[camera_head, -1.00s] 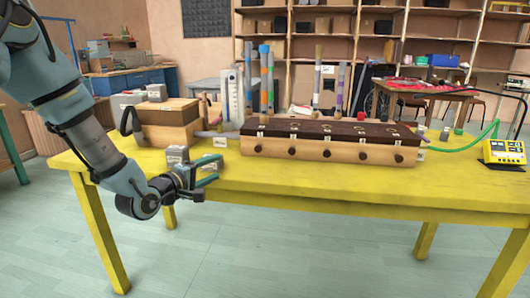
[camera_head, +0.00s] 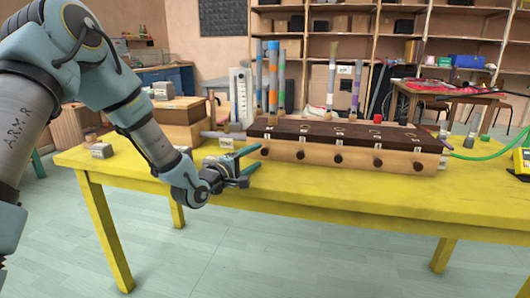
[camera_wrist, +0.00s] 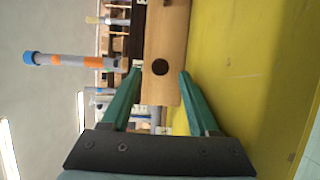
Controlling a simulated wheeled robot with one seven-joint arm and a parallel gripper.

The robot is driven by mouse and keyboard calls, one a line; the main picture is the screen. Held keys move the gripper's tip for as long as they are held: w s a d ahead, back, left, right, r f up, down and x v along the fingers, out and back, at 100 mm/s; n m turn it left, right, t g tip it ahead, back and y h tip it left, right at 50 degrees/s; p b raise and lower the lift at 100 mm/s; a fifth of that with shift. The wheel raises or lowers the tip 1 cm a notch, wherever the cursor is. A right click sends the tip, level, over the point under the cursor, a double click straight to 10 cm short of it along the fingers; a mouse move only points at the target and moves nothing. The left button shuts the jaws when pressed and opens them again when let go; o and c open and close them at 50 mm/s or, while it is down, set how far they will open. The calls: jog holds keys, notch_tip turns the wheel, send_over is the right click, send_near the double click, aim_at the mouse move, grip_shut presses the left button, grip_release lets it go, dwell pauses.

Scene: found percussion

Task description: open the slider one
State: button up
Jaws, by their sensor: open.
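The slider box is a long pale wooden box (camera_head: 345,172) with a dark top and a row of dark round knobs along its front. Slider one appears to be the leftmost, with its knob (camera_head: 265,152) at the left end of the front. In the wrist view a single dark knob (camera_wrist: 160,67) shows on the wood, near the box's end. My gripper (camera_head: 256,158) is open at the left end of the front face. In the wrist view my green fingers (camera_wrist: 160,72) stand on either side of the knob, with nothing visibly held. Contact cannot be told.
The box stands on a yellow table (camera_head: 290,200) with free room along its front. Upright tubes (camera_head: 273,75) stand behind the box. Stacked wooden boxes (camera_head: 180,122) and a small grey block (camera_head: 102,151) are at the left. A green cable (camera_head: 480,155) runs at the right.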

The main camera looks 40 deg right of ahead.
aim_at(263, 153)
jog(key=shift+w+d, duration=0.25)
jog(key=shift+d, duration=1.05)
jog(key=shift+w+d, duration=0.25)
jog(key=shift+d, duration=1)
grip_shut()
